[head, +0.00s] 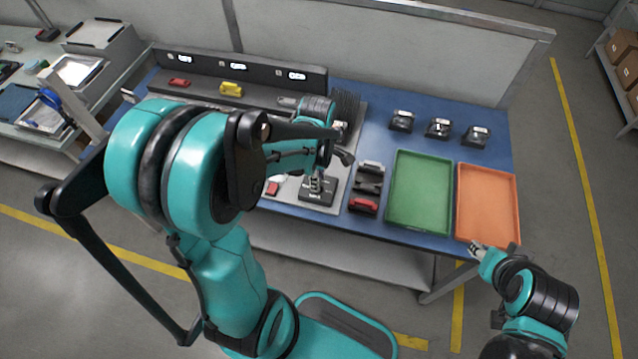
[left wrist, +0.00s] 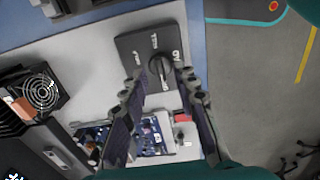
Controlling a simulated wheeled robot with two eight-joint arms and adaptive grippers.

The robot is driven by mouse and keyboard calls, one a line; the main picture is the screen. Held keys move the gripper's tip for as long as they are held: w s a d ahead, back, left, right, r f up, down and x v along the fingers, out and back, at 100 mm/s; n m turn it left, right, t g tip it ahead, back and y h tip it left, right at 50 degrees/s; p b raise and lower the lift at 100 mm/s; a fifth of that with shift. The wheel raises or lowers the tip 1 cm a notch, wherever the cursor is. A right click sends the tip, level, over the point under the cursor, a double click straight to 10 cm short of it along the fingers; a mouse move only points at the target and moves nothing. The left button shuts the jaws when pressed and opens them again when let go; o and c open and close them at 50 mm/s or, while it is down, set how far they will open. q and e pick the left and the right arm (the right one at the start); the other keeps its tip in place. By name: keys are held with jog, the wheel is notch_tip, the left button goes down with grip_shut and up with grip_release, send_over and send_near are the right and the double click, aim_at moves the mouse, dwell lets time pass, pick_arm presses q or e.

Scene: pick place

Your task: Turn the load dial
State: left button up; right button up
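The load dial is a dark plate with a round black knob and white lettering. It lies near the front edge of the blue table in the head view (head: 318,194), and shows at the top middle of the left wrist view (left wrist: 139,46). My left gripper (left wrist: 162,80) points down over the dial, its fingers apart on either side of the knob in the picture. Contact with the knob cannot be told. The arm partly hides the dial in the head view. My right gripper (head: 476,248) is off the table's front right corner; its fingers are too small to read.
A green tray (head: 420,191) and an orange tray (head: 488,203) lie right of the dial. A black holder with a red part (head: 364,205) stands close beside it. A fan (left wrist: 40,94) and a circuit board (left wrist: 152,136) lie near my left gripper. Several dark devices sit behind the trays.

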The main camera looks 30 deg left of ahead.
pick_arm(q)
jog(key=shift+f, duration=0.8)
grip_shut()
